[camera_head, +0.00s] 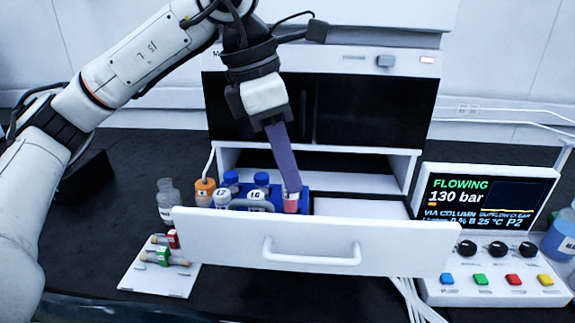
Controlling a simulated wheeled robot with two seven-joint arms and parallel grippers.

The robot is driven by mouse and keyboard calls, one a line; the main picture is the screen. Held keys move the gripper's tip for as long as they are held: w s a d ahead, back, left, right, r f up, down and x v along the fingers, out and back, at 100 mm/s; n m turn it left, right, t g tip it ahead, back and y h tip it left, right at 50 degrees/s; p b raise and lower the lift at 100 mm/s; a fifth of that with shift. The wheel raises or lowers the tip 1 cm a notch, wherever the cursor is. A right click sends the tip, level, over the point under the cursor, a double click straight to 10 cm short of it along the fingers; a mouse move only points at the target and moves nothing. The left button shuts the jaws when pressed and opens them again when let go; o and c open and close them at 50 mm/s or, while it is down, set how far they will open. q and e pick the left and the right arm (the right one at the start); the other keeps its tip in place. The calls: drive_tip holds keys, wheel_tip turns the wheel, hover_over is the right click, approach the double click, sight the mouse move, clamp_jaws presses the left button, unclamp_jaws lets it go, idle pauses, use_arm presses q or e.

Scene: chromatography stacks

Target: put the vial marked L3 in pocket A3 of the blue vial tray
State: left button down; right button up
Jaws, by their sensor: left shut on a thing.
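My left gripper (292,189) reaches down over the open drawer, its long purple fingers shut on a small vial (291,203) with pinkish-red colour. The fingers hide the vial's top, and I cannot read its mark. The vial is at the right part of the blue vial tray (306,203); I cannot tell whether it is seated in a pocket or just above. Pocket letters are not readable, and the drawer front hides the tray's lower part. My right gripper is not in view.
The white drawer front (315,240) with its handle stands pulled out below the instrument. An orange-capped bottle (205,190) and a clear bottle (167,201) stand left. A white plate (160,270) holds small fittings. A control box (490,230) is at right.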

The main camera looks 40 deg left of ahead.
use_arm(q)
drive_tip(key=shift+f, duration=0.1)
drive_tip(key=shift+f+b, duration=0.95)
drive_tip(key=shift+f, duration=0.15)
drive_tip(key=shift+f+b, duration=0.45)
drive_tip(key=shift+f, duration=0.1)
drive_tip(key=c, duration=1.1)
unclamp_jaws()
drive_tip(key=shift+r, duration=0.15)
drive_tip(key=shift+r+p, duration=2.95)
drive_tip(key=shift+r, duration=0.45)
